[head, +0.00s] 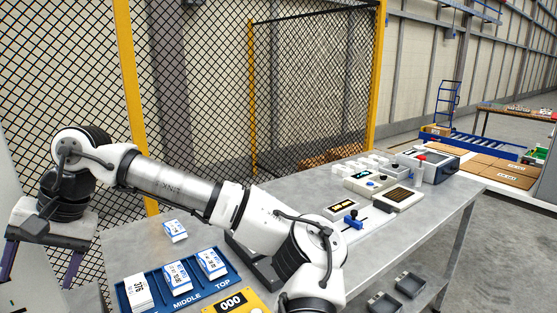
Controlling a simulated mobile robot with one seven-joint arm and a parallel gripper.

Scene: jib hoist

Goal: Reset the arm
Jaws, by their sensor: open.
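My arm reaches from the bottom middle of the head view up and across to the left. My gripper (40,258) hangs from the wrist at the far left, over the left end of the bench. Its two dark fingers point down and stand wide apart. Nothing shows between them. The grey metal bench (118,247) lies to the right of the gripper. Part of the bench is hidden behind my arm.
A blue tray (233,283) marked MIDDLE and TOP holds white-and-blue boxes. Another box (174,231) lies behind it. A yellow counter (262,303) reads 000. Control boxes (398,199) stand at the bench's far right. A mesh fence (205,90) rises behind.

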